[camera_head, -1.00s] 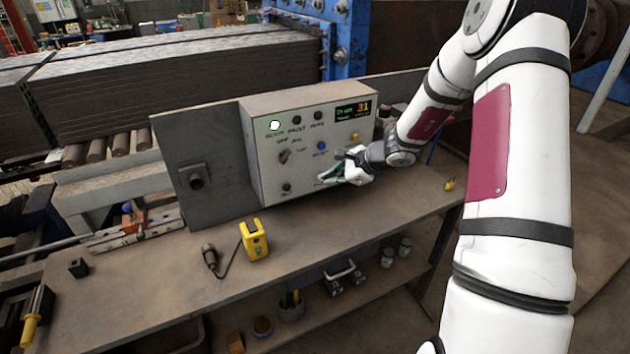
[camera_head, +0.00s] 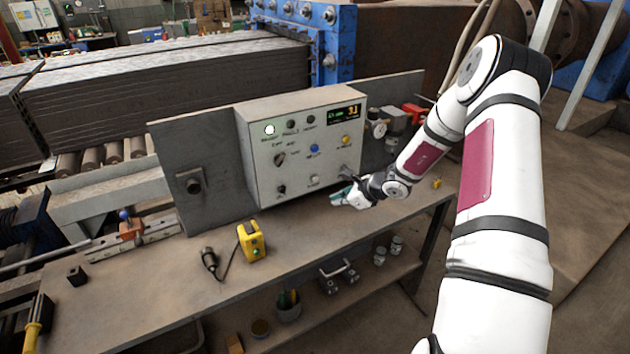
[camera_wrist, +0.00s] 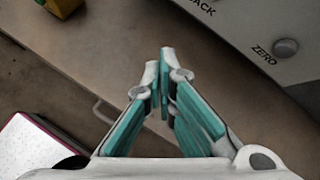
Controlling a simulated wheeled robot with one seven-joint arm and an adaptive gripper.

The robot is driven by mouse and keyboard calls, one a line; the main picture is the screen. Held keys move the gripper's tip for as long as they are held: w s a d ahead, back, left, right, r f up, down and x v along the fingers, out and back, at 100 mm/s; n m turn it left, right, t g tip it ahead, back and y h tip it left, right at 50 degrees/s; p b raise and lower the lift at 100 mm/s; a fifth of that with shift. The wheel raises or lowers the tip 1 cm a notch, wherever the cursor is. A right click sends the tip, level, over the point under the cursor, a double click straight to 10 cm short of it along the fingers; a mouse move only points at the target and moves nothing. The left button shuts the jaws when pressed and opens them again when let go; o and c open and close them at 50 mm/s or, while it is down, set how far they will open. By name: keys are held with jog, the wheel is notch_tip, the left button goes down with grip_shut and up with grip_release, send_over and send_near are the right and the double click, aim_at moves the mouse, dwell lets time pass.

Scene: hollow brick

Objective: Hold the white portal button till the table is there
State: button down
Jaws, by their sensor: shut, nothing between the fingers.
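The grey control box (camera_head: 290,112) stands on the bench with lamps, a knob and several buttons on its face. A pale button (camera_head: 314,180) low in the middle of that face looks like the white portal button; its label is too small to read. My gripper (camera_head: 335,199) is shut and empty, below and to the right of that button, apart from it. In the wrist view my shut fingers (camera_wrist: 165,58) point past the box's lower edge, over the bench. A grey button (camera_wrist: 285,48) labelled ZERO shows at right there; the pale button is outside that view.
A lit white lamp (camera_head: 269,130) and a small display (camera_head: 343,114) are at the top of the box. A yellow device (camera_head: 251,242) and a black corded tool (camera_head: 209,260) lie on the bench (camera_head: 150,285). Gauges and fittings (camera_head: 376,128) stand right of the box.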

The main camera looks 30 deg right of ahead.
jog(key=w+b, duration=0.4)
jog(key=w, duration=0.4)
jog(key=shift+w+a+b, duration=0.15)
jog(key=shift+b, duration=0.2)
dwell(1.1)
jog(key=shift+w, duration=0.45)
jog(key=shift+w+b, duration=0.45)
jog(key=shift+b, duration=0.05)
dwell(1.6)
dwell(1.7)
jog(key=shift+s+p, duration=0.5)
jog(key=shift+s, duration=0.4)
jog(key=shift+s+p, duration=1.35)
jog(key=shift+s, duration=1.15)
